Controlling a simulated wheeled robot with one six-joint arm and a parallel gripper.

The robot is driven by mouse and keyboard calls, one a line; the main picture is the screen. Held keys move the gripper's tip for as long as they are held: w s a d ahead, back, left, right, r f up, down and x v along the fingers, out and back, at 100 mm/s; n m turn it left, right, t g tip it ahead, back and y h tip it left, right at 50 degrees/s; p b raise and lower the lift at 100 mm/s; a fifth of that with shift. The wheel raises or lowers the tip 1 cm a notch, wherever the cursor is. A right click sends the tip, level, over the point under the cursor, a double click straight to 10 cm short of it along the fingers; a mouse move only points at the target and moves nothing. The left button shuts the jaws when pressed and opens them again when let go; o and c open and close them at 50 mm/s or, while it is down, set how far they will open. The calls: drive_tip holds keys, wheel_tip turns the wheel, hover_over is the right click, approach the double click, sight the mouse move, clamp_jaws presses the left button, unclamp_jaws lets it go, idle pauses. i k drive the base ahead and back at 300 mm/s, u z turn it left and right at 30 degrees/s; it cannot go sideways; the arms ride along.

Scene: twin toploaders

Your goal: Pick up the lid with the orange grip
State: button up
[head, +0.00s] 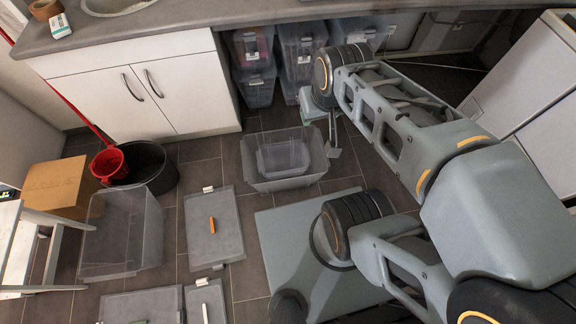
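The lid with the orange grip (228,242) is a flat grey rectangle lying on the dark tiled floor, left of centre. Its orange grip (212,225) is a short bar in the middle of the lid, and nothing covers it. Small white tabs show at its far and near edges. My gripper (325,137) hangs below the wrist at upper centre, well to the right of and beyond the lid, beside a clear tub. It is small and partly hidden by my arm, so I cannot tell its opening. It does not touch the lid.
Other grey lids (125,303) lie nearer; a narrow one has a pale grip (205,313). A clear tub (285,184) holds a smaller one. Another clear tub (125,240) stands left. A black bucket (152,170), red bucket (108,163) and cardboard box (58,187) stand behind it.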

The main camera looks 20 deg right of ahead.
sight(214, 233)
drive_tip(key=u, duration=1.85)
drive_tip(key=k, duration=0.35)
drive_tip(key=u, duration=0.15)
drive_tip(key=i, duration=0.7)
drive_tip(key=u, duration=0.05)
